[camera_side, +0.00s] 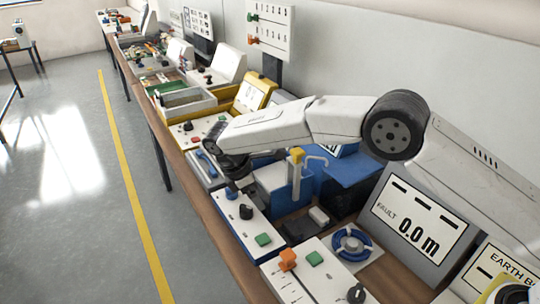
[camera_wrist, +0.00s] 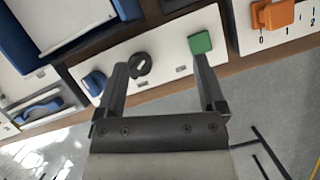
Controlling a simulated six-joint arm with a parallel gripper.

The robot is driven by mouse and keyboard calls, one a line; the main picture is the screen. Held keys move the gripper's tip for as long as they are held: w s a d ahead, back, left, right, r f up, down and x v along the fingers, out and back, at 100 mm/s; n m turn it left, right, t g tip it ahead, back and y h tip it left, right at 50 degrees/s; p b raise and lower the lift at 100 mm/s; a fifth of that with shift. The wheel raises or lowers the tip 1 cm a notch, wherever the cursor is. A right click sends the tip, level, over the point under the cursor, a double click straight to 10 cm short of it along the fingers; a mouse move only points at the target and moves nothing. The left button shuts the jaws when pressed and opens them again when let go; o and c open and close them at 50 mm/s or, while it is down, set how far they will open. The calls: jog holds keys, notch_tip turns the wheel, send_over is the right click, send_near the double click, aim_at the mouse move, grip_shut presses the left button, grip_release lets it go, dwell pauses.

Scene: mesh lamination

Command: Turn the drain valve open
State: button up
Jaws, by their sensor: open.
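No readable label marks which control is the drain valve. A white-topped panel (camera_side: 253,225) holds a blue knob (camera_wrist: 95,83), a black round knob (camera_wrist: 140,64) and a green square button (camera_wrist: 200,43). The black knob also shows in the side view (camera_side: 246,212), as does the green button (camera_side: 263,240). My gripper (camera_wrist: 160,66) is open, its jaws wide apart with nothing between them. In the wrist view the black knob and green button appear beyond and between the fingertips, and the blue knob lies left of the left finger. In the side view my gripper (camera_side: 236,180) hangs over the panel's far end.
A blue unit with a yellow-topped tap (camera_side: 297,156) stands right of my gripper. A blue handle (camera_wrist: 38,111) lies on the neighbouring panel. Nearer the side camera are an orange knob (camera_side: 288,260), a blue handwheel (camera_side: 351,243) and a FAULT display (camera_side: 415,222). The floor aisle (camera_side: 90,200) is clear.

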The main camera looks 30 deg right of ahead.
jog(key=s+d+r, duration=0.2)
jog(key=s+r, duration=0.2)
jog(key=s, duration=0.5)
jog(key=shift+d+r, duration=0.3)
jog(key=shift+d, duration=0.1)
dwell(0.4)
jog(key=m+t+y, duration=0.1)
jog(key=m+y, duration=0.3)
jog(key=m, duration=0.1)
send_over(246, 206)
notch_tip(246, 206, down, 5)
jog(key=shift+f, duration=0.1)
jog(key=shift+f, duration=3.9)
